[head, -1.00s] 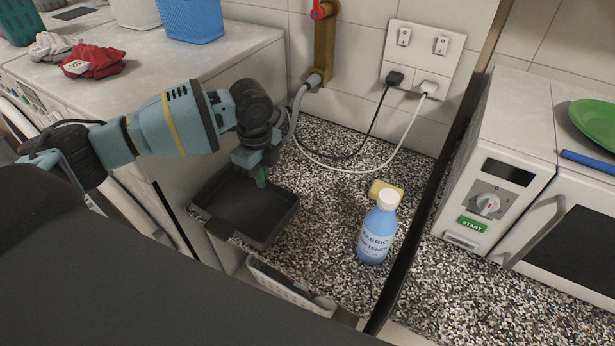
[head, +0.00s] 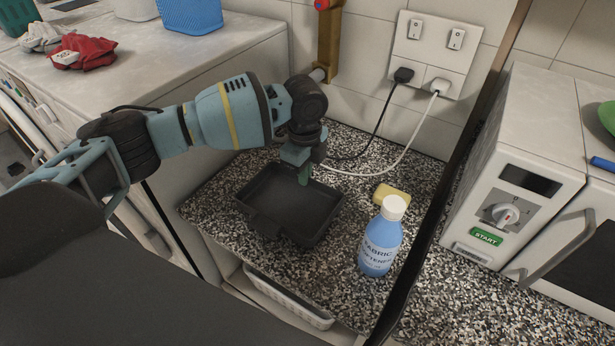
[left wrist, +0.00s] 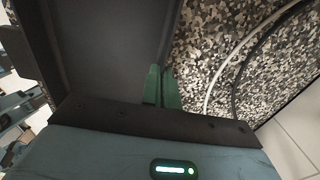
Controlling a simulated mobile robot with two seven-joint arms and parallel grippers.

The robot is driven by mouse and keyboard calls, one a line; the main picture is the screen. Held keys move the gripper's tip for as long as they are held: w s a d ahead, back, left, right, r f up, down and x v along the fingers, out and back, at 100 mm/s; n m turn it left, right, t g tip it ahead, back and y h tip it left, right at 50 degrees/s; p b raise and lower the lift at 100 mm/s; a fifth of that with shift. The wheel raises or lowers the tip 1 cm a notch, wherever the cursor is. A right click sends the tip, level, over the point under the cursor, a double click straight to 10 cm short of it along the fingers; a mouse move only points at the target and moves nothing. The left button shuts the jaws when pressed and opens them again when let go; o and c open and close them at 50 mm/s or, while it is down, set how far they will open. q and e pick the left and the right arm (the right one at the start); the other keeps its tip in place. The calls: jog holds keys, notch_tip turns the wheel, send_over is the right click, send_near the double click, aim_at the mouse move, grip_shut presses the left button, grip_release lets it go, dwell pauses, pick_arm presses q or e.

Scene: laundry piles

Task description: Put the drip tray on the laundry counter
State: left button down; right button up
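The drip tray (head: 283,207) is a shallow, dark rectangular tray. In the head view it is level, over the speckled laundry counter (head: 345,268), left of the fabric softener bottle; I cannot tell whether its underside touches the counter. My left gripper (head: 304,177) comes down on the tray's far wall. In the left wrist view the green fingers (left wrist: 161,88) straddle that wall, one inside and one outside, closed on it; the tray (left wrist: 105,45) fills the upper left there. My right gripper is not in view.
The blue fabric softener bottle (head: 381,240) and a yellow sponge (head: 391,194) stand right of the tray. Cables (head: 372,150) hang behind it from wall sockets. A white basket (head: 287,297) sits below the counter's front edge. White machines flank the counter. Speckled surface is free in front.

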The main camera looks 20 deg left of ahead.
pick_arm(q)
notch_tip(320, 180, down, 2)
jog(key=shift+s+f, duration=0.1)
jog(key=shift+f, duration=0.05)
jog(key=shift+r, duration=0.3)
jog(key=shift+f, duration=0.2)
jog(key=c, duration=1.7)
grip_release()
jog(key=shift+r, duration=0.1)
notch_tip(320, 180, up, 12)
jog(key=shift+r, duration=0.1)
